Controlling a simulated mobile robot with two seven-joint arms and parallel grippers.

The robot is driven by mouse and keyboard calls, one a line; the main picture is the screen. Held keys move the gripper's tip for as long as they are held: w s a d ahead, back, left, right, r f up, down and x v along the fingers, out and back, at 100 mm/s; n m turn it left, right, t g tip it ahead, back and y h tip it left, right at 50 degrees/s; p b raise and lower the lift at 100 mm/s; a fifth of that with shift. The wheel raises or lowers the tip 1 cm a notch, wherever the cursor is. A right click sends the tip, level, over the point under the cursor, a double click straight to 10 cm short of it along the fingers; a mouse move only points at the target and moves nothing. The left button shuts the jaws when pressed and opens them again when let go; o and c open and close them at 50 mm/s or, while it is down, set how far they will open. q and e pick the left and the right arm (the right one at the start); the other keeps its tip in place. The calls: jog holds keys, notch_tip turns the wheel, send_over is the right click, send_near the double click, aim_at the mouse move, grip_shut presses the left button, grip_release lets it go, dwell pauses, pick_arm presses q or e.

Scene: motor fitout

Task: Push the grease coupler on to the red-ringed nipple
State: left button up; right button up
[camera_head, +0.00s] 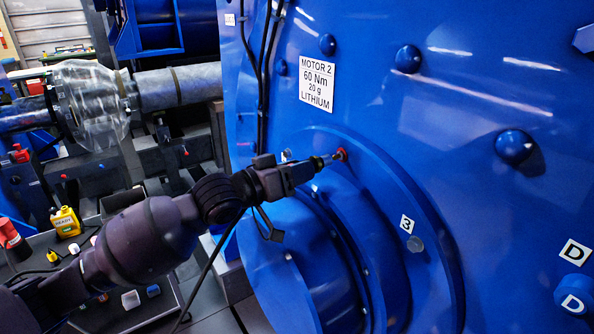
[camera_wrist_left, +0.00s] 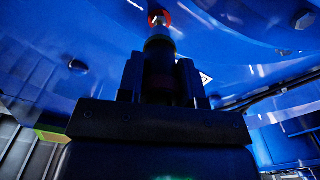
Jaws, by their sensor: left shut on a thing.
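The red-ringed nipple (camera_head: 341,154) sits on the blue motor's end face, below and right of the MOTOR 2 label. It also shows at the top of the left wrist view (camera_wrist_left: 159,19). My left gripper (camera_head: 302,170) is shut on the grease coupler (camera_head: 321,161), which points at the nipple. In the left wrist view the coupler (camera_wrist_left: 160,45) stands upright between the two fingers, its tip at or just short of the red ring. I cannot tell whether it touches or is seated. My right gripper is not in view.
The blue motor (camera_head: 450,120) fills the right side, with bolt heads (camera_head: 515,147) and a round hub (camera_head: 290,250) below the nipple. A dark hose hangs beneath my left wrist. A tray with a yellow device (camera_head: 65,222) lies at lower left.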

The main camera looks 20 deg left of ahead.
pick_arm(q)
jog(key=shift+x, duration=1.55)
jog(key=o, duration=1)
jog(key=shift+o, duration=0.2)
jog(key=shift+s+a, duration=0.2)
jog(key=shift+s, duration=0.05)
jog(key=b+v, duration=0.2)
jog(key=v, duration=0.8)
jog(key=shift+a, duration=0.1)
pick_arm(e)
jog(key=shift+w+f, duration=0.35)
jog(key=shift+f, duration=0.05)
pick_arm(q)
jog(key=shift+s, duration=0.1)
